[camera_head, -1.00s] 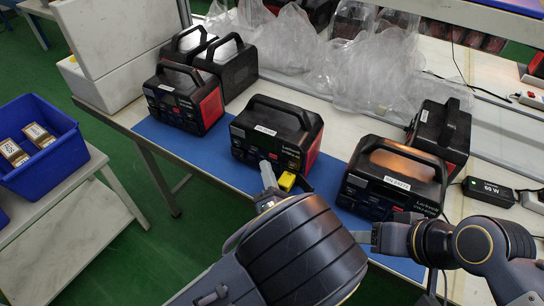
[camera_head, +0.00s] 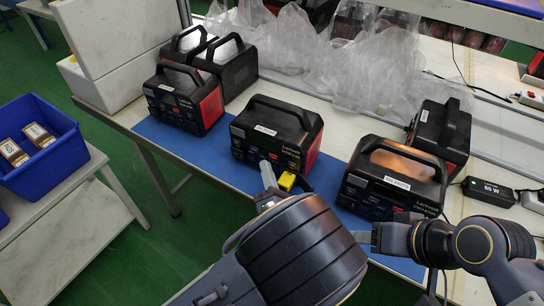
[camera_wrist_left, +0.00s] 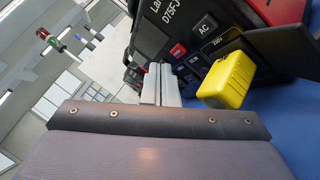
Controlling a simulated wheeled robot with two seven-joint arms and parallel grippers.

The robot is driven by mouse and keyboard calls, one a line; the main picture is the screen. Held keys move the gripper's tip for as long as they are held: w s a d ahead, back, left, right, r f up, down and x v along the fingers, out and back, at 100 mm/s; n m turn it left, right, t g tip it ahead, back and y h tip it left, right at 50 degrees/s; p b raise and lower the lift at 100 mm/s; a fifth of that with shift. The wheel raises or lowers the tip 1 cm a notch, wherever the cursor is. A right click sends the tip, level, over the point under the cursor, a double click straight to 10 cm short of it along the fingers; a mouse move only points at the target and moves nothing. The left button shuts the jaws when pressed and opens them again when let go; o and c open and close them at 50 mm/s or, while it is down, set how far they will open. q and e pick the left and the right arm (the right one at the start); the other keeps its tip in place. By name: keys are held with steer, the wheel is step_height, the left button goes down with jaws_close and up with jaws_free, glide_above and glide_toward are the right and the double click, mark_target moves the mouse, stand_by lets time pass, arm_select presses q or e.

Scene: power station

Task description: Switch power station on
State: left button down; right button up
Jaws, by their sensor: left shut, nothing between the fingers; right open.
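A black and red power station (camera_head: 277,130) stands on the blue mat (camera_head: 219,160) in the middle; it also fills the upper part of the left wrist view (camera_wrist_left: 186,30), with its AC button and a red button visible. A yellow plug (camera_head: 287,181) sits at its front, also in the left wrist view (camera_wrist_left: 228,79). My left gripper (camera_head: 267,172) is shut and empty at the station's front, left of the plug. In the left wrist view its fingertips (camera_wrist_left: 160,72) point at the front panel; contact cannot be told. My right gripper (camera_head: 366,238) is open, below the right-hand power station (camera_head: 394,178).
Several other power stations stand on the bench (camera_head: 118,113), left, back left and right. Clear plastic bags (camera_head: 340,68) lie behind. A 60 W adapter (camera_head: 487,191) lies at the right. A blue bin (camera_head: 42,150) with boxes is at the far left.

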arm_select(q)
steer(key=shift+w, duration=0.15)
steer(key=shift+w+d+p, duration=0.2)
steer(key=shift+w+p, duration=0.05)
steer(key=shift+p, duration=0.05)
steer(key=shift+w+d, duration=0.3)
steer(key=shift+w, duration=0.1)
stand_by(1.1)
steer(key=shift+s+a+r+p, duration=0.1)
steer(key=shift+a+p, duration=0.05)
steer(key=shift+p, duration=0.15)
steer(key=shift+s+a, duration=0.4)
steer(key=shift+s, duration=0.2)
steer(key=s+a+p, duration=0.1)
steer(key=s+a, duration=0.2)
steer(key=s, duration=0.2)
steer(key=shift+a, duration=0.2)
stand_by(0.8)
